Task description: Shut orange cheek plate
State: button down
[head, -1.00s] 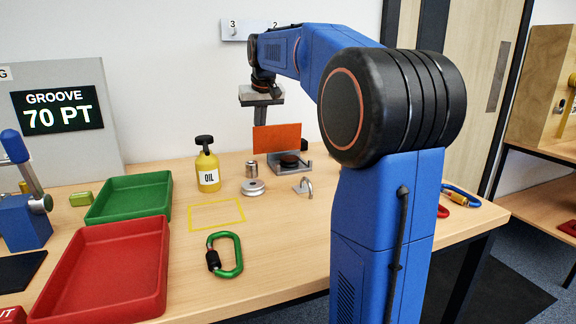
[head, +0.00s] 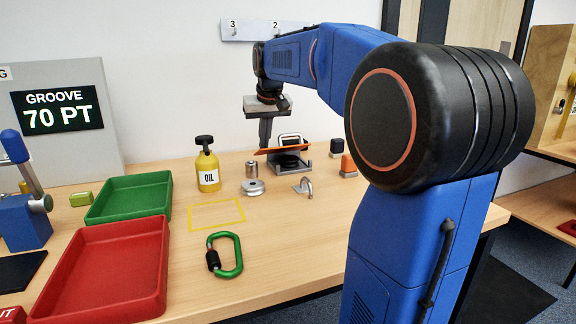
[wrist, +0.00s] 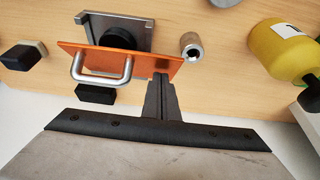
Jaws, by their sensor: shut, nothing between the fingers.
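The orange cheek plate (head: 280,151) is seen nearly edge-on in the head view, tilted over the grey base (head: 305,166) and its dark disc. It still stands clear of the disc. In the wrist view the plate (wrist: 140,66) shows its outer face with a metal U-handle (wrist: 101,80). My gripper (head: 265,142) is shut and empty. Its fingertips (wrist: 161,78) are at the plate's end, beside the handle; whether they touch cannot be told. The dark disc (wrist: 117,38) is partly hidden by the plate.
A yellow oil bottle (head: 208,170), a small metal cylinder (head: 251,169) and a grooved wheel (head: 253,188) stand left of the base. A metal hook (head: 303,187) lies in front.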

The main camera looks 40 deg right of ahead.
jog(key=shift+s+a+f, duration=0.1)
jog(key=shift+s+f, duration=0.3)
jog(key=shift+f, duration=0.05)
jog(key=shift+r, duration=3.45)
